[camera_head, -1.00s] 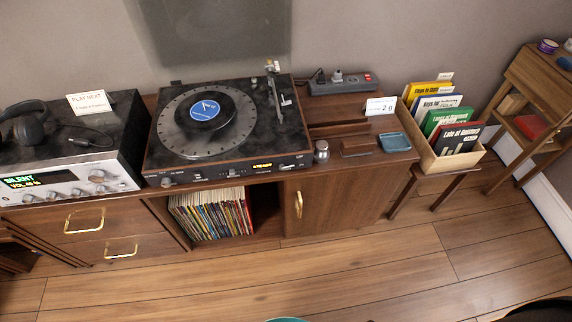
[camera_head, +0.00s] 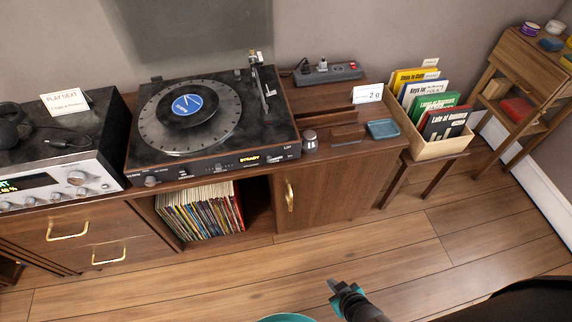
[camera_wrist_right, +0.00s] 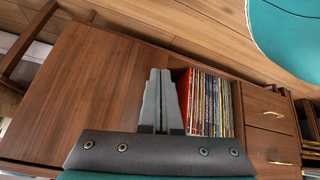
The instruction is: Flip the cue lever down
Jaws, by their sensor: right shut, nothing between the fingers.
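The turntable (camera_head: 215,155) stands on the wooden cabinet, with a small record with a blue label (camera_head: 188,104) on its platter. The tonearm (camera_head: 259,82) stands at the right rear of the deck. The cue lever is too small to pick out for sure beside the tonearm. My right gripper (camera_head: 335,285) is low in front of the cabinet, over the floor, well apart from the turntable. In the right wrist view my right gripper (camera_wrist_right: 162,75) is shut and empty, with the cabinet front beyond it. My left gripper is not in view.
An amplifier (camera_head: 75,177) with headphones is at the left. A metal cylinder (camera_head: 310,141), a blue tray (camera_head: 383,129), a "2 g" card (camera_head: 367,94) and a power strip (camera_head: 328,73) are right of the turntable. A record crate (camera_head: 437,147) stands farther right. The floor in front is clear.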

